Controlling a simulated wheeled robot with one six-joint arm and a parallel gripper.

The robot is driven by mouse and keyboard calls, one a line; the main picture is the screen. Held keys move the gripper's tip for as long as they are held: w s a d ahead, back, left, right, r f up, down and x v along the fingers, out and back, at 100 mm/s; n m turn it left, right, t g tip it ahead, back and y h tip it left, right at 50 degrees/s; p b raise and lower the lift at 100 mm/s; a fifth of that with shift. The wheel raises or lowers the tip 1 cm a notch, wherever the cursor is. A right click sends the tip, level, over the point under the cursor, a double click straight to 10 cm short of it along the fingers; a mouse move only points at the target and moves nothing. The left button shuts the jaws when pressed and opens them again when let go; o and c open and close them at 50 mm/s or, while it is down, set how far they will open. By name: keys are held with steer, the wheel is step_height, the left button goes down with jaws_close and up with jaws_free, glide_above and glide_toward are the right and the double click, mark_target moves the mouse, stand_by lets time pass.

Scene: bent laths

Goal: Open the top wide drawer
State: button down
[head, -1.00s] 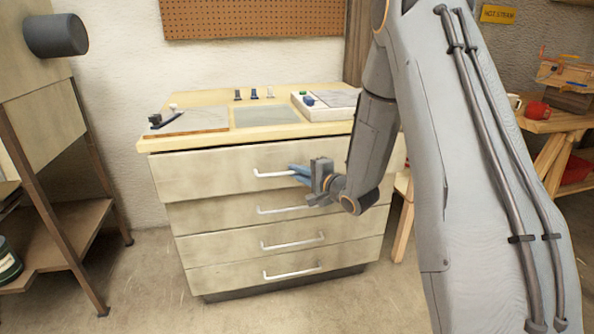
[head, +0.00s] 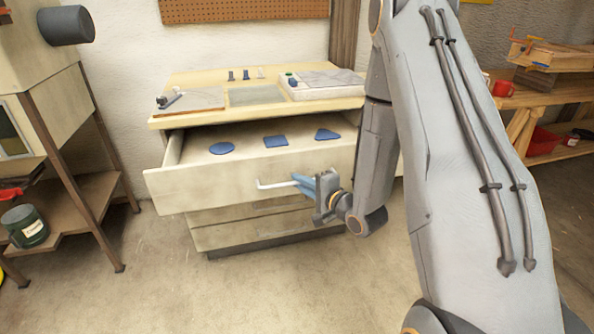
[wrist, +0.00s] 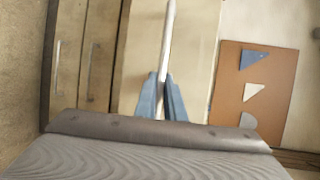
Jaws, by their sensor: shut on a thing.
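The top wide drawer (head: 205,190) of the wooden cabinet is pulled well out toward me, and its inside shows. Three flat blue pieces lie in it: a round one (head: 222,148), a squarish one (head: 275,141) and a roughly triangular one (head: 327,134). My gripper (head: 303,183) is at the right part of the drawer's white bar handle (head: 272,184). In the wrist view the blue fingers (wrist: 162,98) are shut around the handle bar (wrist: 166,45). The handle's right end is hidden by my gripper.
Lower drawers (head: 215,235) are shut below. The cabinet top holds a board (head: 192,101) and a white tray (head: 320,88). A metal-legged stand (head: 95,180) is on the left, a wooden bench (head: 540,95) on the right. The floor before the cabinet is clear.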

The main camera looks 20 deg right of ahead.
steer(key=shift+s, duration=1.15)
steer(key=c, duration=2.1)
jaws_free()
steer(key=v, duration=0.7)
steer(key=shift+s+d+r, duration=0.1)
steer(key=shift+s+d, duration=0.05)
steer(key=shift+s, duration=0.2)
